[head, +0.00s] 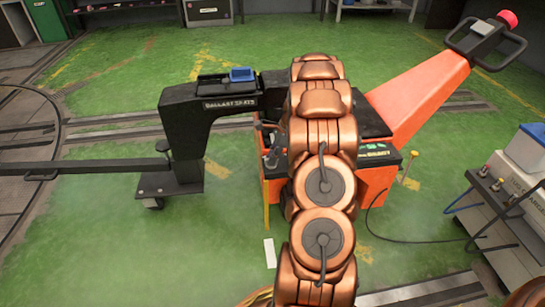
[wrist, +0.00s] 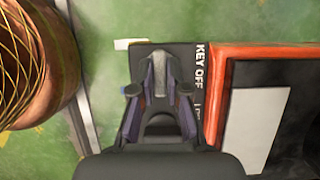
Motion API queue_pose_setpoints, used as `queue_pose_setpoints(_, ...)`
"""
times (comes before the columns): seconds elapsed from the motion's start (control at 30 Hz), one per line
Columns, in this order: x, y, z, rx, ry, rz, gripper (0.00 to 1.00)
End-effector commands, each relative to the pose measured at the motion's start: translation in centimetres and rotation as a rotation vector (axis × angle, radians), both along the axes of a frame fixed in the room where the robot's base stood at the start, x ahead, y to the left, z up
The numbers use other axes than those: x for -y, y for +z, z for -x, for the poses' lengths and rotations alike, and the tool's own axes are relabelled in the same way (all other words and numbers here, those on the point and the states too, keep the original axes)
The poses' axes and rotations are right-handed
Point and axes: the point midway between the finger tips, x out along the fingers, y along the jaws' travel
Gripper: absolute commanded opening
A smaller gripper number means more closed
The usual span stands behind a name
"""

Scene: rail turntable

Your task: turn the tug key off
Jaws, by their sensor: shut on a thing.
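The tug (head: 420,95) is an orange machine with a long tiller. A dark panel on its side carries white "KEY OFF" lettering, clear in the wrist view (wrist: 200,66). My gripper (wrist: 160,78) points at this panel, left of the lettering, with its fingers closed around a small grey piece, seemingly the tug key (wrist: 159,70). The fingers hide most of the key, so its turned position cannot be told. In the head view my copper arm covers much of the tug, and the dark gripper (head: 268,142) shows only partly at its left edge.
A black ballast frame (head: 185,125) on a caster stands left of the tug, with a blue item (head: 242,74) on its tray. A grey charger cart (head: 515,195) stands at the right, with a cable on the floor. Green floor (head: 100,225) is open at lower left.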

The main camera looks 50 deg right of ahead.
Motion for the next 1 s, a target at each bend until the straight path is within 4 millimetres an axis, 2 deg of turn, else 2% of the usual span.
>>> queue_pose_setpoints(0.53,-0.05,0.31,0.00,-0.002,0.064,-0.002,0.00)
queue_pose_setpoints(1.0,0.03,0.44,-0.24,-0.002,0.443,-0.003,0.00)
